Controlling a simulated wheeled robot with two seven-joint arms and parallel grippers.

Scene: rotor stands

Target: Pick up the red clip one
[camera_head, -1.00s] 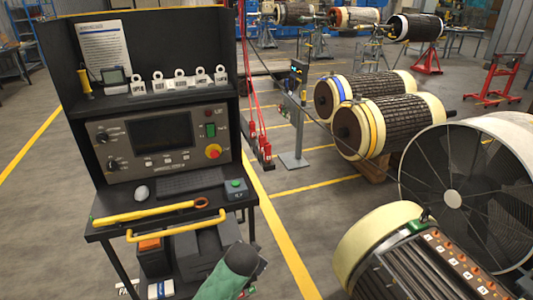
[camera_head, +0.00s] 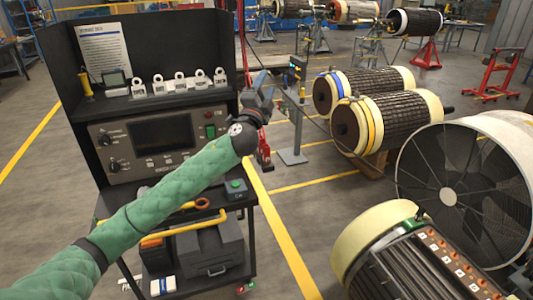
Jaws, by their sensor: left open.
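Red clips hang on red cables at the right side of the black test cart. One red clip (camera_head: 264,155) shows just below my left wrist; the other clips are hidden behind my green-sleeved arm and gripper. My left gripper (camera_head: 264,86) is open and appears empty, raised beside the cart's right edge, above the visible clip in the picture. I see no contact with the clip. My right gripper is not in view.
The cart's control panel (camera_head: 112,160) and yellow handle (camera_head: 175,228) lie behind and below my left arm. A grey post (camera_head: 291,135) stands right of the gripper. Wound rotors (camera_head: 385,122) and a large fan (camera_head: 455,165) stand further right.

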